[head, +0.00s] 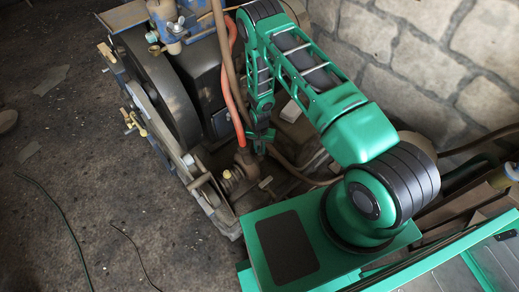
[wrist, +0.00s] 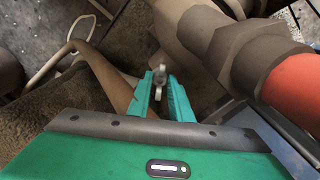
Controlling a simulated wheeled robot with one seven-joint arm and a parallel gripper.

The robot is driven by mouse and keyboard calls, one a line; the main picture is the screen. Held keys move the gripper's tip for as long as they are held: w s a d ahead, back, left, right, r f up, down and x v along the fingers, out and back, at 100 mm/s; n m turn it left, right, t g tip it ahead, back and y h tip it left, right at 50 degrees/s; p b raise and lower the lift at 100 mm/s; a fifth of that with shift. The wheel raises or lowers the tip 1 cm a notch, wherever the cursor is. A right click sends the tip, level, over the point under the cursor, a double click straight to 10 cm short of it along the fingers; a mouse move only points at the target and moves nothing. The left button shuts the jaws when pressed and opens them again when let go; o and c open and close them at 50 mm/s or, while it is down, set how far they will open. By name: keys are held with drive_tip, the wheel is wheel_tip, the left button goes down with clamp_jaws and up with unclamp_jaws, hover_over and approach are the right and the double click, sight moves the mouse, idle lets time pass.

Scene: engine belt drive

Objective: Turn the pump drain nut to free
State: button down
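My gripper (wrist: 161,78) points down beside the pump fittings, with its two green fingers a short way apart. A small grey metal piece (wrist: 158,76), which looks like the drain nut's tab, shows between the fingertips. I cannot tell whether the fingers touch it or whether there is a gap. In the head view my gripper (head: 262,140) is low, just right of the orange hose's lower end, and the small piece cannot be made out there.
A large hex fitting (wrist: 245,55) with an orange hose (wrist: 292,88) lies close to the right of my gripper. A brown hose (wrist: 105,75) runs on the left. In the head view the engine's flywheel (head: 160,90) stands left, and a stone wall (head: 440,60) is behind right.

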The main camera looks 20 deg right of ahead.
sight(260, 151)
drive_tip(key=shift+a, duration=0.1)
drive_tip(key=shift+n, duration=0.7)
drive_tip(key=shift+w, duration=0.1)
drive_tip(key=c, duration=1.9)
unclamp_jaws()
drive_tip(key=shift+r, duration=0.1)
wheel_tip(260, 151, up, 11)
drive_tip(key=shift+f, duration=0.2)
